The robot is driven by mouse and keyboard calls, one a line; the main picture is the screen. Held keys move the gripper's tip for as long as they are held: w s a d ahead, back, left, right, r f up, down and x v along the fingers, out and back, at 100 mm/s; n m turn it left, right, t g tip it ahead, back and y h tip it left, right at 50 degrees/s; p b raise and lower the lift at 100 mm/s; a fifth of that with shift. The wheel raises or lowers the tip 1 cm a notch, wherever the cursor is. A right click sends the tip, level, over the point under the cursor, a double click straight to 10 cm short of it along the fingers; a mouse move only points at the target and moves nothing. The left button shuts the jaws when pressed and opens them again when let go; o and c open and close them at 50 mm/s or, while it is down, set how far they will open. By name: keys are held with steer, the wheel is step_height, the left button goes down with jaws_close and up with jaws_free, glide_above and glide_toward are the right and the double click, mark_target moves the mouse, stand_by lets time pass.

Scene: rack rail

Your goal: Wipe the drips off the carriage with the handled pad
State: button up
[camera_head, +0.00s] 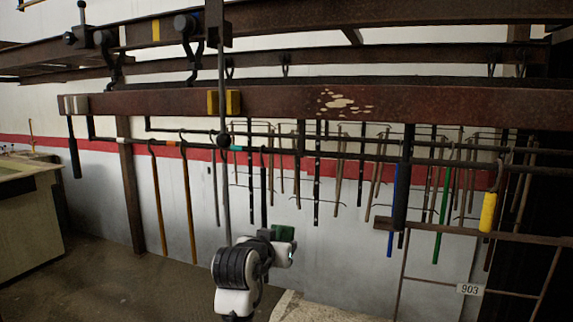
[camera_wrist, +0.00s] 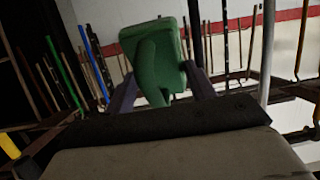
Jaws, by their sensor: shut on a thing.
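The carriage is a long red-brown beam (camera_head: 450,106) that spans the upper part of the head view. Cream drips (camera_head: 338,103) mark its front face a little right of the middle. My gripper (camera_head: 275,242) is low in the middle of the head view, below and left of the drips and well apart from the beam. It is shut on the green handled pad (camera_head: 285,233). In the wrist view the pad (camera_wrist: 150,50) sits between the two fingers of my gripper (camera_wrist: 160,88). The fingers hide part of the pad's handle.
Rails with hanging rods (camera_head: 188,200) lie behind and below the beam. A thin grey upright pole (camera_head: 225,185) stands just left of my gripper. A yellow-handled piece (camera_head: 488,212) hangs at the right. A counter (camera_head: 28,210) is at the left. Open floor shows at lower left.

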steer(key=s+d+r+m+t+h+p, duration=0.15)
steer(key=s+r, duration=0.35)
steer(key=r, duration=0.6)
steer(key=s+r+m+t+h+p, duration=0.15)
steer(key=s+r, duration=0.35)
steer(key=r, duration=0.6)
steer(key=s+d+r+t+h, duration=0.1)
steer(key=s+r+t+h, duration=0.15)
steer(key=s+r, duration=0.6)
steer(key=shift+g, duration=0.55)
steer(key=shift+w+a+p+x, duration=0.15)
steer(key=shift+a+x, duration=0.1)
steer(key=shift+x, duration=1.2)
steer(key=shift+w+a+p+x, duration=0.15)
steer(key=shift+a+x, duration=0.1)
steer(key=shift+x, duration=1.2)
steer(key=shift+w+a+p+x, duration=0.15)
steer(key=shift+a+x, duration=0.15)
steer(key=shift+x, duration=1.2)
steer(key=shift+w+d, duration=0.25)
steer(key=shift+w, duration=0.6)
